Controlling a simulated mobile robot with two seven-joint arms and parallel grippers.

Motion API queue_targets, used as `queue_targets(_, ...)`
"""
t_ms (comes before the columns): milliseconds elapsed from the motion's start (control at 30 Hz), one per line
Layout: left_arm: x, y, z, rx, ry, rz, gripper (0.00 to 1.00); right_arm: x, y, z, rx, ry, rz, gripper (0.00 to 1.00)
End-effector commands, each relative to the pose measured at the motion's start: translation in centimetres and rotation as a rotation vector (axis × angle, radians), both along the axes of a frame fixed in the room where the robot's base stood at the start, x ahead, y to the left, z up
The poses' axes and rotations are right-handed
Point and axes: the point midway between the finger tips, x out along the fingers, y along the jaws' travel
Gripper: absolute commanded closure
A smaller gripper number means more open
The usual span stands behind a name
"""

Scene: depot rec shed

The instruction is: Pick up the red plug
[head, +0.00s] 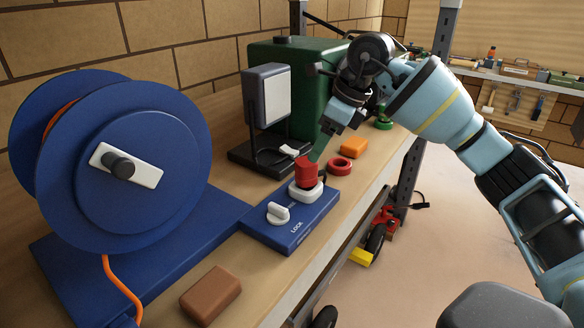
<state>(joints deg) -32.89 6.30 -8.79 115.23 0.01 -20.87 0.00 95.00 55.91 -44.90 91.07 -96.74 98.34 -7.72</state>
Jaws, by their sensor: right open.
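The red plug (305,170) stands upright in a white round socket (306,191) on the blue base plate (313,222) marked LOCK. A white knob (277,212) sits beside it on the same plate. My right gripper (331,136) is open, above and just behind the plug to its right, pointing down. It appears empty, and its fingertips are partly hard to make out against the green box. I cannot tell whether a fingertip touches the plug. My left gripper is not in view.
A large blue cable reel (150,165) fills the left. A grey panel on a stand (267,95) and a green box (290,55) stand behind the plug. A red ring (341,165), an orange block (354,147) and a brown block (210,294) lie on the bench.

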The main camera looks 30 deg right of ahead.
Motion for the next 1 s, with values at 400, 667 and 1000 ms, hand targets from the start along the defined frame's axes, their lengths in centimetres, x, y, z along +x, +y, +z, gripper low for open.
queue_targets(400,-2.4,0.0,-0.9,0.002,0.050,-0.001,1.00,0.2,0.2,-0.9,-0.004,0.003,0.000,0.32)
queue_targets(667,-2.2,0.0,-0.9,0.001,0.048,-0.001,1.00,0.8,0.7,-2.5,-0.003,0.002,0.001,0.32)
queue_targets(1000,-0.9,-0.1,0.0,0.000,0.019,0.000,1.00,1.1,2.0,-5.7,-0.002,0.003,0.000,0.32)
